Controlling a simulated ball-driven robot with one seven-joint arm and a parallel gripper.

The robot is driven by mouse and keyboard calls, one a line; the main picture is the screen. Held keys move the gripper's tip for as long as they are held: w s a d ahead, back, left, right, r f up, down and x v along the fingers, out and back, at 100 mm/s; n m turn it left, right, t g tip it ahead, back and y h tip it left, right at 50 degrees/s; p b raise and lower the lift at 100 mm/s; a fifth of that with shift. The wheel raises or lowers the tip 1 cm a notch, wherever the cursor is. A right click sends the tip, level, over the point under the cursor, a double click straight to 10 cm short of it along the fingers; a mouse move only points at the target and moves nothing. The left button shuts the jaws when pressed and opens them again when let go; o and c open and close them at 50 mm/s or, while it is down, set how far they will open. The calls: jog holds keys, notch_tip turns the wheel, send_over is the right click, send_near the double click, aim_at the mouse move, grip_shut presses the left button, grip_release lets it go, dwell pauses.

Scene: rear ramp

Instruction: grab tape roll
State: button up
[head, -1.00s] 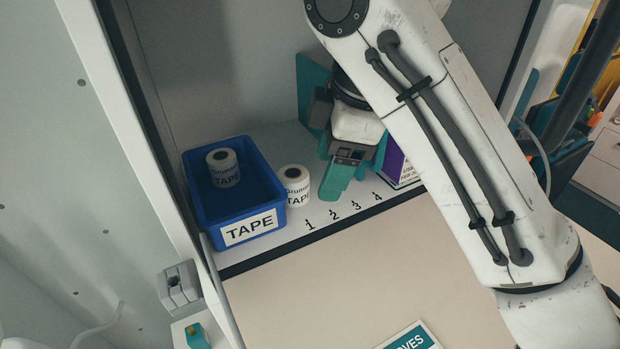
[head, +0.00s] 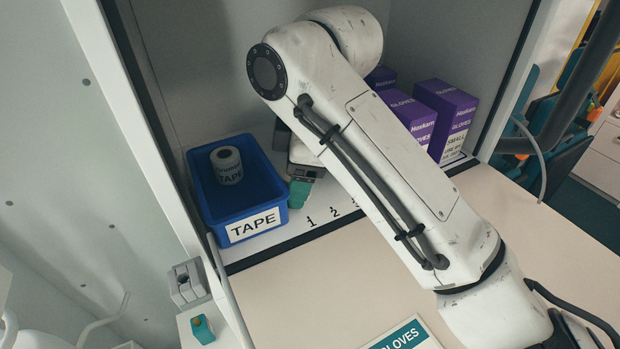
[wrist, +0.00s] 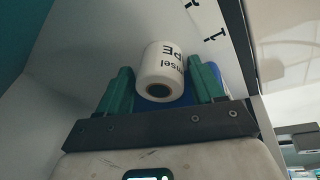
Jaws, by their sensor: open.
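In the wrist view a white tape roll (wrist: 162,72) with black lettering stands between the two green fingers of my gripper (wrist: 160,92). The fingers are open, with a gap on each side of the roll. In the head view my gripper (head: 300,190) is beside the right wall of the blue TAPE bin (head: 255,212), partly hidden by my arm. The loose roll is hidden there. Another tape roll (head: 227,165) stands inside the bin. Part of the blue bin also shows behind the roll in the wrist view (wrist: 222,75).
Purple glove boxes (head: 445,110) stand on the shelf at the right, behind my arm. The shelf front carries printed numbers (head: 322,218). The cabinet's side wall (head: 150,130) is close to the bin's left. A GLOVES sign (head: 405,338) lies on the pale surface in front.

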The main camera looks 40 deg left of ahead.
jog(key=shift+c, duration=0.3)
jog(key=c, duration=0.8)
jog(key=shift+r, duration=0.1)
